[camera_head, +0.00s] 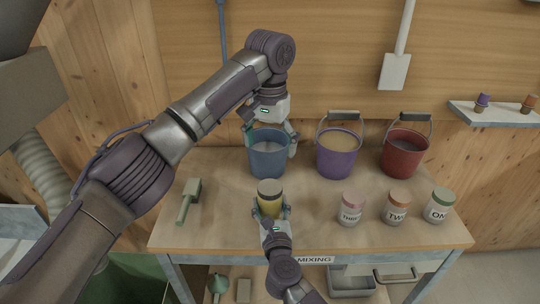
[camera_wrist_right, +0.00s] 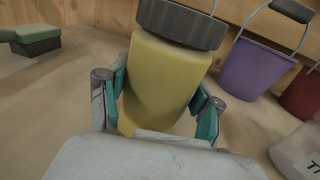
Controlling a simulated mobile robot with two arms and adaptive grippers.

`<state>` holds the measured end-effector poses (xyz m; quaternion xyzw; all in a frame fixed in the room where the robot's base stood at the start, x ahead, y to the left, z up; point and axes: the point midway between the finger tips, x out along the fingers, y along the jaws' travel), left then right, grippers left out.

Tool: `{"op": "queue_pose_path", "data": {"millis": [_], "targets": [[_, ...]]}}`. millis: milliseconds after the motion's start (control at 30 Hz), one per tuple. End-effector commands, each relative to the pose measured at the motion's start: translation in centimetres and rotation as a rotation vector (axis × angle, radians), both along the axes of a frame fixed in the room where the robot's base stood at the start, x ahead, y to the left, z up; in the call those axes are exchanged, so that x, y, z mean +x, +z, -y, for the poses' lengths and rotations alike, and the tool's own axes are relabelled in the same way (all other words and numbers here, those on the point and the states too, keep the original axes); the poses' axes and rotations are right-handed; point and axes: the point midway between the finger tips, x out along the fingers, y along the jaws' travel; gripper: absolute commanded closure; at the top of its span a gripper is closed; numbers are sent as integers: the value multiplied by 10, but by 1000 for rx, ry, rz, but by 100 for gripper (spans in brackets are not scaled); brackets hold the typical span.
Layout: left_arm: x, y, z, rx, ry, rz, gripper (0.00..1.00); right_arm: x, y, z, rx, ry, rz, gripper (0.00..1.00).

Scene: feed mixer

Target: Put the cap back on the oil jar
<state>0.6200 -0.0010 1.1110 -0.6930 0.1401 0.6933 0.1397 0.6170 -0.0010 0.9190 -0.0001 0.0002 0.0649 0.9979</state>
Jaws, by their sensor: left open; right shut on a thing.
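The yellow jar (camera_head: 269,206), which I take for the oil jar, is on or just above the near part of the table. A dark grey cap (camera_head: 270,187) sits on its top; the right wrist view also shows the cap (camera_wrist_right: 182,22) on the yellow jar body (camera_wrist_right: 165,80). My right gripper (camera_head: 271,211) is shut on the jar, with fingers on both sides, also seen in the right wrist view (camera_wrist_right: 158,100). My left gripper (camera_head: 270,138) is open at the blue bucket (camera_head: 268,160), its fingers at either side of the bucket's rim. I cannot tell whether they touch it.
A purple bucket (camera_head: 337,156) and a red bucket (camera_head: 404,152) stand to the right. Jars with pink (camera_head: 350,211), orange (camera_head: 396,209) and green lids (camera_head: 438,207) stand at the front right. A green-handled tool (camera_head: 187,200) lies left. The table (camera_head: 225,215) is clear left of the jar.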

Motion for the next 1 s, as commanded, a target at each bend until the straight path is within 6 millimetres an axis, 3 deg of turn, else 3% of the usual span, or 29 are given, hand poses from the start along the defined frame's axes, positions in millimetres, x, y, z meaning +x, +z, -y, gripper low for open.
{"op": "queue_pose_path", "data": {"millis": [233, 267, 433, 800, 1000], "targets": [[0, 1, 0, 0, 0, 0, 7, 0, 0, 0, 0, 0, 0, 100], [0, 1, 0, 0, 0, 0, 7, 0, 0, 0, 0, 0, 0, 34], [0, 1, 0, 0, 0, 0, 7, 0, 0, 0, 0, 0, 0, 6], [0, 1, 0, 0, 1, 0, 7, -3, 0, 0, 0, 0, 0, 6], [0, 1, 0, 0, 1, 0, 7, -30, -2, 4, 2, 1, -3, 6]]}}
